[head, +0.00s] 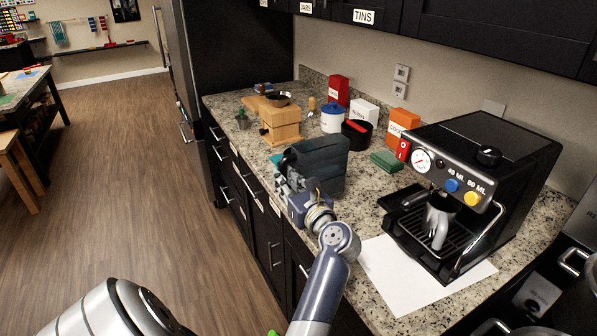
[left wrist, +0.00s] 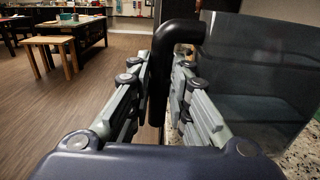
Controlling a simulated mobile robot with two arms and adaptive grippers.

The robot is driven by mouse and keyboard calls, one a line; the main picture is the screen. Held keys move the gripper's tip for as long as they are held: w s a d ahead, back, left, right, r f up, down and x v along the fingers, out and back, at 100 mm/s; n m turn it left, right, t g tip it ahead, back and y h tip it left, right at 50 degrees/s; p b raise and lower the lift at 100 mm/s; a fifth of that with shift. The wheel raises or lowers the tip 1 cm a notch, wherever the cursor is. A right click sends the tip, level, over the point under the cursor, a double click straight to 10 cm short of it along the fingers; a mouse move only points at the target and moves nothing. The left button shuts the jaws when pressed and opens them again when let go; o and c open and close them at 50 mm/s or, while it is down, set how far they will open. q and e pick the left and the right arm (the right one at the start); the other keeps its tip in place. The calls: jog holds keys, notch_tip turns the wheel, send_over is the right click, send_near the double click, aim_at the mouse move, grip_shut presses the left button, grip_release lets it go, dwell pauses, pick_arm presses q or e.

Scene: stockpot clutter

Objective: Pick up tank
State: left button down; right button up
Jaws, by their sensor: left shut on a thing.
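The tank (head: 325,162) is a dark, translucent grey-green box with a black handle. It is near the counter's front edge in the head view. My left gripper (head: 284,172) is at its left side, shut on the handle. In the left wrist view the black handle (left wrist: 162,85) stands upright between the two fingers, and the tank's clear wall (left wrist: 255,80) fills the right side. I cannot tell whether the tank's base touches the counter; my gripper and arm hide part of it. My right gripper is not in view.
A coffee machine (head: 480,180) stands right of the tank, with a white sheet (head: 400,285) in front. Open floor (head: 130,180) lies to the left.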

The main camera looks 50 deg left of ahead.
pick_arm(q)
jog(key=s+a+r+p, duration=0.1)
jog(key=s+p, duration=0.1)
jog(key=s, duration=0.5)
jog(key=shift+s+a, duration=0.25)
jog(key=shift+a, duration=0.1)
jog(key=shift+s, duration=0.1)
dwell(0.4)
